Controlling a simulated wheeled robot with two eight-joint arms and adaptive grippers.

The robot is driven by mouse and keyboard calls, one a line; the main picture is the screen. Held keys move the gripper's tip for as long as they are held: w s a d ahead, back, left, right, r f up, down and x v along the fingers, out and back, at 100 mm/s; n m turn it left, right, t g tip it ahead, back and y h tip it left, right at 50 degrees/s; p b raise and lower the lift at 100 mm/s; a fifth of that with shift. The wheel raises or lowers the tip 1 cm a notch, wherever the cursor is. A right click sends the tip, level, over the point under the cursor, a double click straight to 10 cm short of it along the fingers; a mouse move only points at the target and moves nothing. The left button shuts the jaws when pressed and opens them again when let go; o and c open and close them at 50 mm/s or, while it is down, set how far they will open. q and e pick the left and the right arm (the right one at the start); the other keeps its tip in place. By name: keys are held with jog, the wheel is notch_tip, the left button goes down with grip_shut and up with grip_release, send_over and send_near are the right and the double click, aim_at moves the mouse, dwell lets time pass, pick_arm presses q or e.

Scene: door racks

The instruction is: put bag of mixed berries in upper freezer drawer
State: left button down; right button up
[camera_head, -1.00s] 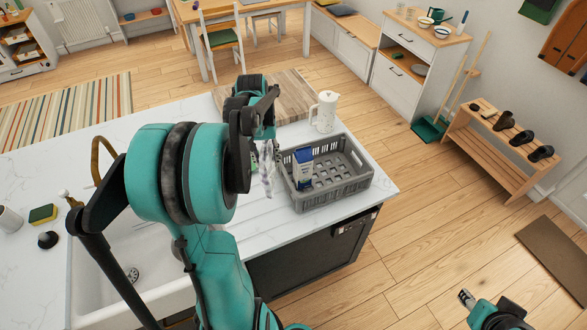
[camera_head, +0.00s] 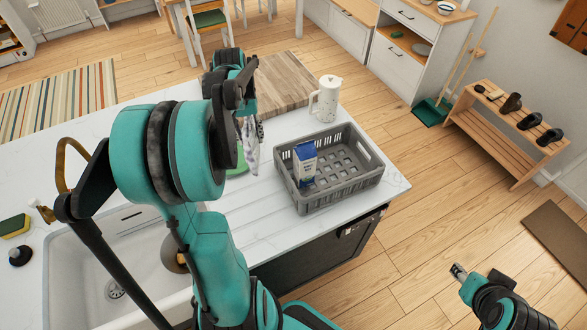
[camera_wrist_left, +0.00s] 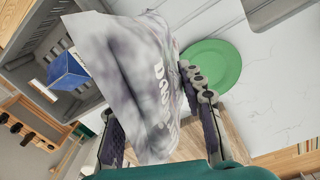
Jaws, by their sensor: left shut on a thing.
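The lettering is only partly legible. In the head view the bag (camera_head: 251,146) hangs above the counter, left of the grey crate, and my left arm hides part of it. My right gripper (camera_head: 458,271) is low at the right, over the floor and apart from everything. Its fingers are too small to read. No freezer drawer is identifiable in these views.
The grey crate (camera_head: 341,196) on the white counter (camera_head: 285,225) holds a blue-and-white carton (camera_head: 305,163). A white jug (camera_head: 326,98) stands behind it. A green plate (camera_wrist_left: 212,66) lies beside the bag in the wrist view. A sink (camera_head: 75,285) is at left.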

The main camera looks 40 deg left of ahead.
pick_arm(q)
jog(key=f+b, duration=0.1)
jog(key=f, duration=0.1)
jog(key=f+b, duration=0.1)
jog(key=shift+w+a+f+b, duration=0.2)
jog(key=shift+a+f+b, duration=0.1)
jog(key=shift+f, duration=0.1)
jog(key=shift+d+f, duration=0.1)
jog(key=shift+f, duration=0.2)
notch_tip(320, 180, down, 6)
jog(key=shift+r+b, duration=0.1)
jog(key=shift+b, duration=0.55)
notch_tip(320, 180, down, 4)
jog(key=shift+r+b, duration=0.25)
jog(key=shift+b, duration=0.1)
jog(key=shift+s+f, duration=0.1)
jog(key=shift+f, duration=0.05)
jog(key=c, duration=0.9)
grip_release()
